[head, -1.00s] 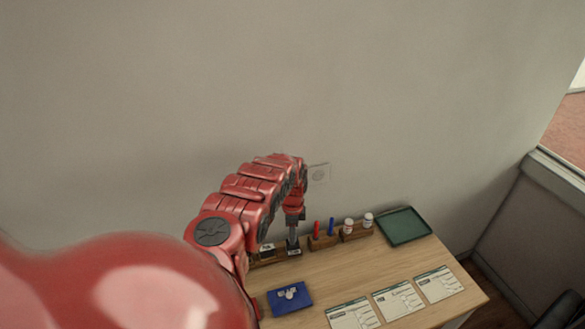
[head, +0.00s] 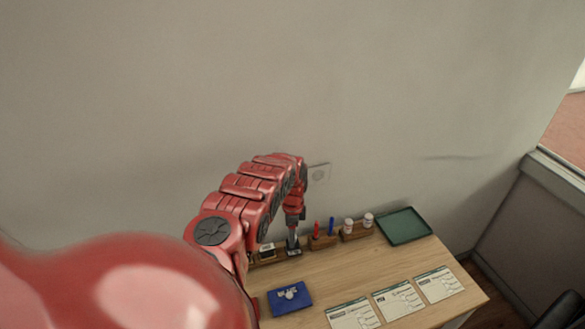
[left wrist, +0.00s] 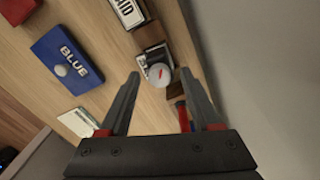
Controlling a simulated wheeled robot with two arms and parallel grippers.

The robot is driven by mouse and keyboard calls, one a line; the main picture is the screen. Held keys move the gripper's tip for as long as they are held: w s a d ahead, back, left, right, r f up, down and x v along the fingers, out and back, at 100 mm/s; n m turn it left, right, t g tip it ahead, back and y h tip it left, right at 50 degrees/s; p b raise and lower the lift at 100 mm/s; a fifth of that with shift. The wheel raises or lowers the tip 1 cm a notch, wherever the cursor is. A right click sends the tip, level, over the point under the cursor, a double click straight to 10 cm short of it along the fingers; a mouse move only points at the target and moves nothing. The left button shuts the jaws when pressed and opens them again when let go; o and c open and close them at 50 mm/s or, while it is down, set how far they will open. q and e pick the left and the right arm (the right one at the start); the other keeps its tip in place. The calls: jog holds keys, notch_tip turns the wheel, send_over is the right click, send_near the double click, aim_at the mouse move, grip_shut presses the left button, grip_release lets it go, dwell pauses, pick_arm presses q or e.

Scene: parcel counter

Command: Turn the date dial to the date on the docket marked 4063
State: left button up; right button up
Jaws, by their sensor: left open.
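My left gripper (head: 293,243) reaches down over the back of the counter. In the left wrist view its two fingers (left wrist: 160,76) are open, with the date dial (left wrist: 159,75) showing between their tips. The dial is a round grey knob with a red mark, on a dark block with a white label. I cannot tell how far the tips are above it or whether they touch it. Three printed dockets (head: 352,314) (head: 399,299) (head: 438,284) lie along the counter's front right. Their numbers and dates are too small to read. My right gripper is not in view.
A stamp (left wrist: 128,12) stands beside the dial. A blue pad (head: 290,299) marked BLUE lies in front. To the right are a red marker (head: 317,229), a blue marker (head: 331,226), two bottles (head: 348,226) (head: 368,220) and a green tray (head: 404,227). The counter's middle is clear.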

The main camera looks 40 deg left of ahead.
pick_arm(q)
notch_tip(320, 180, up, 6)
jog(key=shift+a+f+b, duration=0.15)
jog(key=shift+b, duration=0.75)
notch_tip(320, 180, up, 12)
jog(key=p, duration=0.6)
jog(key=shift+w+f+p, duration=0.2)
jog(key=shift+f+p, duration=0.05)
jog(key=shift+p, duration=0.15)
jog(key=shift+s, duration=0.1)
